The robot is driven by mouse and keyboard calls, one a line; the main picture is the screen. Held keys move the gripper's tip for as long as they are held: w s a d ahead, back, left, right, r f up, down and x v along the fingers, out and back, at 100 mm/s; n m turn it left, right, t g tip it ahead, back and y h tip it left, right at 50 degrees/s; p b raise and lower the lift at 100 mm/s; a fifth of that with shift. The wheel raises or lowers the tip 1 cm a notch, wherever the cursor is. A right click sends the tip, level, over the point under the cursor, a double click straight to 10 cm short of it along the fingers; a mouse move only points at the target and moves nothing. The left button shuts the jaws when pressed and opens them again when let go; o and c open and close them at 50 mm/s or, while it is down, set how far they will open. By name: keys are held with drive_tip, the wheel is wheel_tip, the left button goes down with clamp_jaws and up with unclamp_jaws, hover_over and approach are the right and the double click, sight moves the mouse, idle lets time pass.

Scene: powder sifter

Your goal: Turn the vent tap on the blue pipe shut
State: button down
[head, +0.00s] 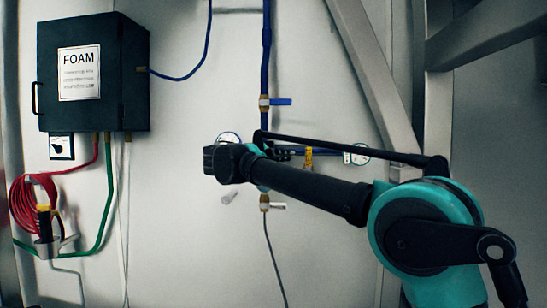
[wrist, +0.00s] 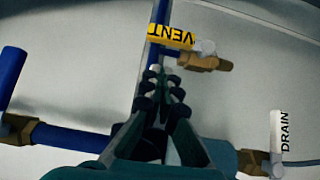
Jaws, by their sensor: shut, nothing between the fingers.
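The vent tap has a yellow lever (wrist: 172,38) marked VENT and a brass body (wrist: 206,63), near the top middle of the wrist view. The lever runs roughly along the brass body, to the left of its pale pivot. In the head view the yellow lever (head: 308,156) shows right of the blue pipe (head: 266,55); the pipe also shows in the wrist view (wrist: 157,30). My gripper (wrist: 166,76) is shut and empty, its fingertips just below the lever in the wrist view. I cannot tell whether they touch it. My arm hides part of the pipe in the head view.
A blue-handled tap (head: 282,102) is higher on the pipe. A white-handled tap (head: 277,206) is lower, marked DRAIN in the wrist view (wrist: 278,130). A dark FOAM box (head: 115,60) and red hose (head: 30,200) are at left. A slanted beam (head: 372,75) stands at right.

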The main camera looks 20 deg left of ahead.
drive_tip(key=shift+w+d, duration=0.15)
drive_tip(key=shift+d, duration=0.6)
drive_tip(key=shift+w+d, duration=0.15)
drive_tip(key=shift+d, duration=0.55)
drive_tip(key=shift+w+d+r+m+g+y, duration=0.1)
drive_tip(key=shift+d+r+m+g+y, duration=0.2)
drive_tip(key=shift+d+m+g, duration=0.15)
drive_tip(key=w+d+f+m+g+y, duration=0.2)
drive_tip(key=d+m+g+y, duration=0.4)
drive_tip(key=d+m+y, duration=0.1)
drive_tip(key=d+y, duration=0.1)
drive_tip(key=y, duration=0.1)
drive_tip(key=shift+w+d+f+m+y, duration=0.2)
drive_tip(key=shift+w+d+m+y, duration=0.1)
drive_tip(key=shift+d+m+y, duration=0.1)
drive_tip(key=shift+d+f, duration=0.15)
idle(0.6)
